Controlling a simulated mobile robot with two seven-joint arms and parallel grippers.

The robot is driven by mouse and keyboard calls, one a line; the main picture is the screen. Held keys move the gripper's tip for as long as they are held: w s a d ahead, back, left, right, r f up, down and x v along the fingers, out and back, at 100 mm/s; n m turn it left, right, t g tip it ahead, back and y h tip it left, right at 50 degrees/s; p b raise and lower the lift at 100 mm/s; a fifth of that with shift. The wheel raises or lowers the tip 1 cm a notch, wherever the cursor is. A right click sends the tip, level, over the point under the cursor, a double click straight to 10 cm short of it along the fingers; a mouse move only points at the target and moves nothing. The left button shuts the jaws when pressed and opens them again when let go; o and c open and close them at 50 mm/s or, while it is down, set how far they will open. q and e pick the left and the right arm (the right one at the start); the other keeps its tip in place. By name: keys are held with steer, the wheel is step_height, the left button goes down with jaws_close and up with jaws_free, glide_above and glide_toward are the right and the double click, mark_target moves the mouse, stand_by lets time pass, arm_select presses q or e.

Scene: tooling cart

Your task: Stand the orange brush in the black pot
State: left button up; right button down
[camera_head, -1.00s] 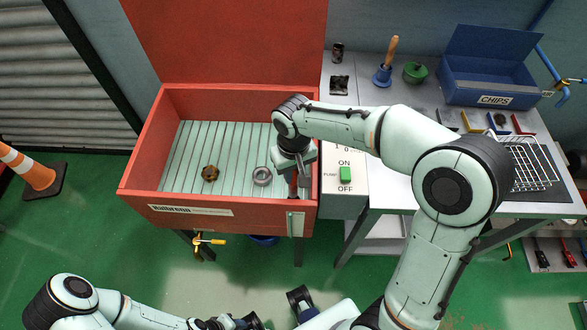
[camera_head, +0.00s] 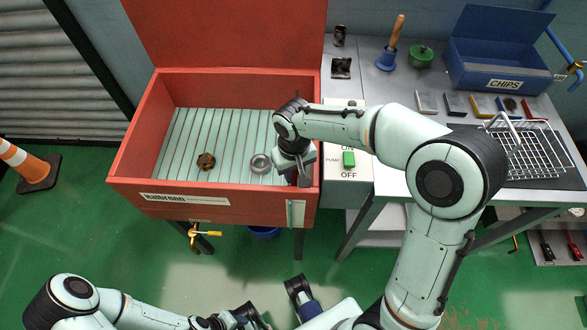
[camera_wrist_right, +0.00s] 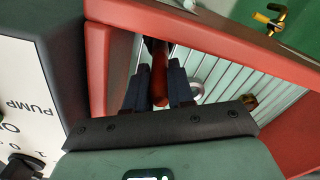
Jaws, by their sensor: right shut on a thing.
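My right gripper (camera_head: 304,179) is low in the front right corner of the red open-topped washer tank (camera_head: 215,199). In the right wrist view its dark fingers (camera_wrist_right: 160,95) are shut on the orange-red handle of the brush (camera_wrist_right: 160,72). The brush's far end is dark and lies close to the tank's rim; whether it touches cannot be told. In the head view the wrist hides most of the brush. A dark cylindrical container (camera_head: 340,36), possibly the black pot, stands at the back left of the bench. My left gripper (camera_head: 250,318) is low at the bottom edge, its fingers unclear.
A brown knobbed part (camera_head: 206,161) and a grey ring (camera_head: 260,163) lie on the slatted tank floor. The bench holds a blue pot with a wooden handle (camera_head: 386,60), a green pot (camera_head: 420,57), a blue CHIPS box (camera_head: 500,84) and a wire basket (camera_head: 530,155).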

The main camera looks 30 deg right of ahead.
steer(key=c, duration=0.9)
jaws_free()
steer(key=shift+r, duration=0.1)
step_height(320, 180, up, 13)
steer(key=p, duration=0.2)
stand_by(0.3)
